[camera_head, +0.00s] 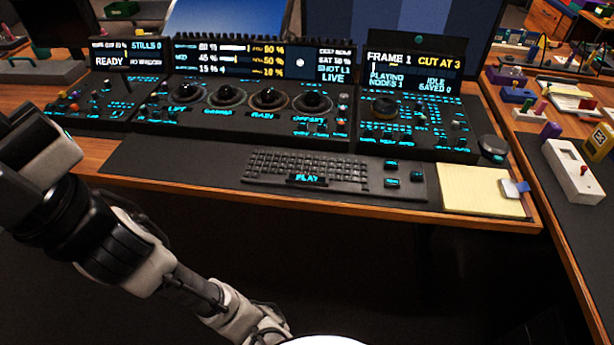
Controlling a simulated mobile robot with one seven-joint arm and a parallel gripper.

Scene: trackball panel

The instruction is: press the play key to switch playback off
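The play key (307,179) is a wide dark key with cyan PLAY lettering at the front edge of the black keyboard (262,166). The keyboard lies on the dark desk mat in front of the panel. The right display (414,72) reads PLAYING, with FRAME 1, CUT AT 3, NODES 1, IDLE and SAVED 0 also on it. My arm rises from the bottom edge toward the left edge, well left of the play key and apart from it. The fingers of my gripper do not show.
Trackballs (268,98) with rings stand on the panel behind the keyboard. Several small cyan-marked keys (391,182) lie right of it. A yellow notepad (480,190) lies farther right. A side desk (588,220) holds small devices. The mat left of the keyboard is clear.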

